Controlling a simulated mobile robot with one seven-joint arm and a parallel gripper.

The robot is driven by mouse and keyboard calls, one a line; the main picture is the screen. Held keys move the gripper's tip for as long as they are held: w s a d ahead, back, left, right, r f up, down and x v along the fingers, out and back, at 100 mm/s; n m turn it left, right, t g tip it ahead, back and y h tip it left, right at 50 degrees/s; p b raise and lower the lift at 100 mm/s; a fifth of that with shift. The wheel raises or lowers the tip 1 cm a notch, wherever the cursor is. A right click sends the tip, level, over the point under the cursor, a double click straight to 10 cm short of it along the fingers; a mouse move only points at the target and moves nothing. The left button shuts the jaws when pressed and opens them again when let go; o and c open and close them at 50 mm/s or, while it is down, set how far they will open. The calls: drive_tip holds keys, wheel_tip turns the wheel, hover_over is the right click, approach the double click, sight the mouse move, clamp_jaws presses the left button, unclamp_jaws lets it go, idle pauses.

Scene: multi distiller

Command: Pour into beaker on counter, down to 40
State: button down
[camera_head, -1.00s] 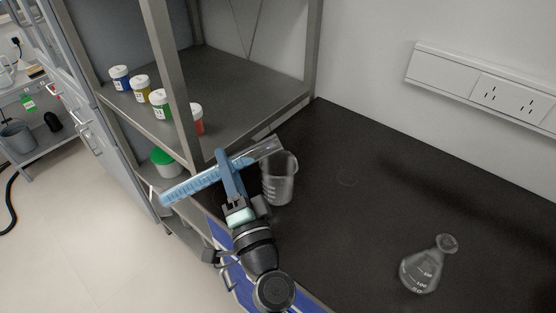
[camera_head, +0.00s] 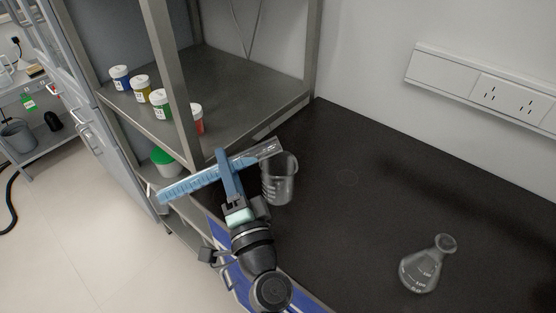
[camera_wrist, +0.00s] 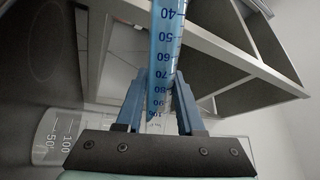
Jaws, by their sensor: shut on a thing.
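My gripper (camera_head: 229,178) is shut on a graduated cylinder (camera_head: 187,186) that holds blue liquid. The cylinder lies strongly tilted in the head view, its clear mouth end up at the right near the beaker's rim and its blue-filled end lower left. In the wrist view the cylinder (camera_wrist: 168,40) shows printed marks from 40 up to about 100 between the fingers (camera_wrist: 160,100). A clear beaker (camera_head: 280,182) stands upright on the black counter (camera_head: 350,215), just right of the gripper. It also shows in the wrist view (camera_wrist: 47,135). I see no blue liquid in it.
A conical flask (camera_head: 423,268) stands on the counter at the lower right. A grey metal shelf (camera_head: 235,85) with several lidded jars (camera_head: 142,88) rises behind and left of the gripper; its post is close to the cylinder. The counter's middle is clear.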

drive_tip(key=shift+s+a+r+m+t+h+p, duration=0.1)
drive_tip(key=shift+a+r+m+t+h+p, duration=0.1)
drive_tip(key=shift+r+m, duration=0.25)
drive_tip(key=shift+a+r+m+t+h+p, duration=0.15)
drive_tip(key=shift+r+m, duration=0.2)
drive_tip(key=shift+m, duration=0.2)
idle(1.2)
drive_tip(key=shift+d+m+h, duration=0.15)
drive_tip(key=shift+m+h, duration=0.1)
drive_tip(key=shift+m, duration=0.55)
idle(2.9)
